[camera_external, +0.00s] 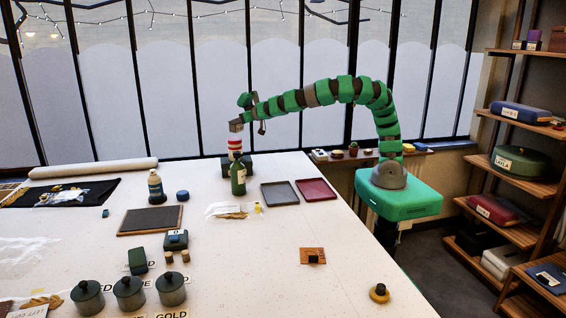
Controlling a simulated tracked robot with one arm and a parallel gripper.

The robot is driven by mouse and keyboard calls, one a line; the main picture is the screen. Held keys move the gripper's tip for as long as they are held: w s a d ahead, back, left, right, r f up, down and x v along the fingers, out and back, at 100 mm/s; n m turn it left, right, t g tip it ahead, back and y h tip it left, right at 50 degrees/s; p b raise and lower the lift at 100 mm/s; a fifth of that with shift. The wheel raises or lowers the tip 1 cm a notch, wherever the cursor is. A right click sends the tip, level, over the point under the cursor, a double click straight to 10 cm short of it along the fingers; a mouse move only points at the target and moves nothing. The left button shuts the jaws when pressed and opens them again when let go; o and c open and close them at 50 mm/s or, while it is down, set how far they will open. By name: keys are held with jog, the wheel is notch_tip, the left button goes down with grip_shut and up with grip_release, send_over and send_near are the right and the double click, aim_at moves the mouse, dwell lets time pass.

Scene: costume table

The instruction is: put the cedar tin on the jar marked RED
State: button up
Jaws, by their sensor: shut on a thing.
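My gripper (242,122) is at the end of the raised green arm, above the back middle of the table. It is shut on a small grey-brown, box-like thing (236,126); I cannot tell for sure that this is the cedar tin. A red-and-white striped thing (235,145) shows just below it; whether they touch is unclear. Three dark grey-green lidded jars stand at the front left: left jar (87,297), middle jar (129,291), right jar (170,288). Labels lie by them; one reads GOLD (172,314). Others are partly hidden, so I cannot tell which jar is RED.
A green bottle (238,181) stands below my gripper. A grey tray (279,193) and a dark red tray (313,189) lie to its right. The table's right front is mostly clear.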

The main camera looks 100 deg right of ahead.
aim_at(239, 127)
jog(key=shift+w+d, duration=0.1)
jog(key=shift+w, duration=0.55)
jog(key=shift+f, duration=1.75)
jog(key=shift+f, duration=0.15)
jog(key=o, duration=1)
jog(key=shift+r, duration=0.2)
jog(key=b+v, duration=0.1)
jog(key=v, duration=1.1)
jog(key=shift+f, duration=0.15)
